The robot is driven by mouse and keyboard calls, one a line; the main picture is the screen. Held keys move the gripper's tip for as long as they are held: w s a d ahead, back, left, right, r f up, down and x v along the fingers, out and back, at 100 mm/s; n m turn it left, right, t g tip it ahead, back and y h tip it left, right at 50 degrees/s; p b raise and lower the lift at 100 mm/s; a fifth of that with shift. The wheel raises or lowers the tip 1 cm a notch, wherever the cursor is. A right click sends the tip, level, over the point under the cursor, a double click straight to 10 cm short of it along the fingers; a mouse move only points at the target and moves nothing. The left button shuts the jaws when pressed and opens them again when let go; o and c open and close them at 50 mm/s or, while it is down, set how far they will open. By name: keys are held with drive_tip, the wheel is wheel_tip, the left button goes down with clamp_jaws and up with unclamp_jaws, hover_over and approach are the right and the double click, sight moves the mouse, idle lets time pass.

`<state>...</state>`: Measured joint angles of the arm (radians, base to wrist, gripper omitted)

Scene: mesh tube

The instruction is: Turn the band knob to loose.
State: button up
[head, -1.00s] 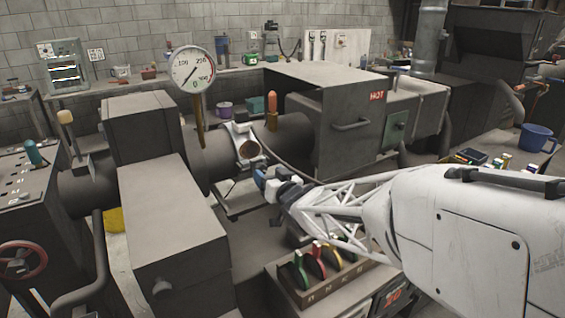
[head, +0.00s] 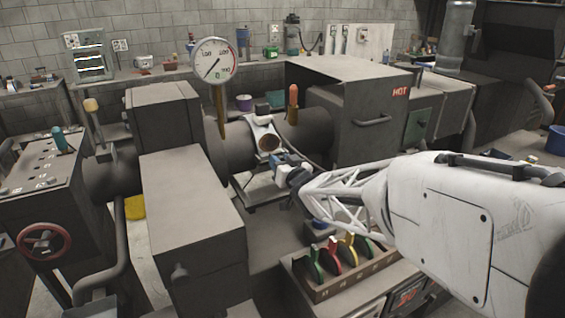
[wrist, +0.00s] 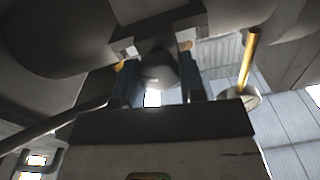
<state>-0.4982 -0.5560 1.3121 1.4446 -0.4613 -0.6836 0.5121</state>
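A pale metal band (head: 262,132) is clamped round the dark horizontal tube (head: 236,146) in the middle of the head view. A round brownish end or opening (head: 268,143) faces me on its front. My gripper (head: 287,165), with blue fingers, is just below and right of the band. In the wrist view my gripper (wrist: 155,88) has its two fingers apart, one on each side of a dark rounded piece (wrist: 155,68). This may be the band knob; gaps show beside it. I cannot tell if either finger touches it. No loose or tight marking is readable.
A dial gauge (head: 213,61) stands on a brass stem left of the band. An orange-handled part (head: 293,97) rises to its right. A grey box marked HOT (head: 365,105) stands farther right. Coloured levers (head: 333,255) sit below my arm. A red handwheel (head: 44,242) is at left.

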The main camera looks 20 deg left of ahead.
drive_tip(key=c, duration=0.4)
drive_tip(key=shift+n, duration=2.4)
drive_tip(key=shift+a, duration=0.1)
drive_tip(key=o, duration=1)
drive_tip(key=shift+c, duration=0.2)
drive_tip(key=shift+s, duration=0.1)
